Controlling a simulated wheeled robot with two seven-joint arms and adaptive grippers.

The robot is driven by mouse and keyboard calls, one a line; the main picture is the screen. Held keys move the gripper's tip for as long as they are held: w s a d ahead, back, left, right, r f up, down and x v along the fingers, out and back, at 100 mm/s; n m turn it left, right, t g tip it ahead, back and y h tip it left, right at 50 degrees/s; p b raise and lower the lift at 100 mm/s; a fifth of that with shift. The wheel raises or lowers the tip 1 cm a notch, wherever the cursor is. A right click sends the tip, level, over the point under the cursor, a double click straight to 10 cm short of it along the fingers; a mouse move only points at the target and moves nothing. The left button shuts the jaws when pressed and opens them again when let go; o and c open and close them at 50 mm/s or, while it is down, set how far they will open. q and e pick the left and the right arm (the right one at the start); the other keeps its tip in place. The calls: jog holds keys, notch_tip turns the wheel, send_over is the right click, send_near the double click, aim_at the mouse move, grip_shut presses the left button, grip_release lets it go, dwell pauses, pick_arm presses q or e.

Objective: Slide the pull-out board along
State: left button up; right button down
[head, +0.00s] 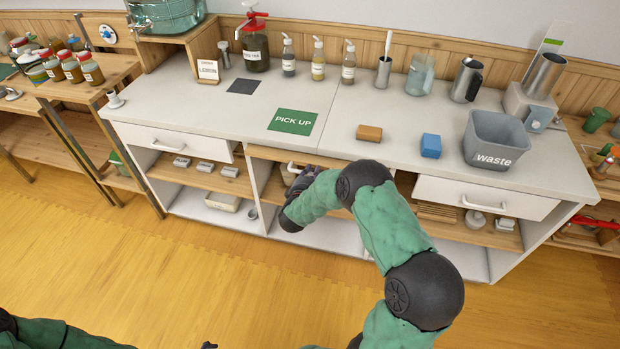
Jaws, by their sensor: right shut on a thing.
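The pull-out board (262,153) is a light wooden panel under the middle of the white counter, between two white drawers. A white handle (292,168) shows at its front. My right gripper (298,176) is at this handle and shut on it; my own wrist and forearm hide much of the grip and the board's right part. The board's front edge is near the counter's front edge; how far it is out is hard to tell.
On the counter (205,112) are a green PICK UP mat (293,122), a brown block (369,132), a blue block (430,146) and a grey waste bin (497,141). Bottles and jugs line the back. Open shelves hold small items below. The wooden floor in front is clear.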

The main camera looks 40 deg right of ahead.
jog(key=c, duration=1.1)
grip_release()
jog(key=v, duration=1.2)
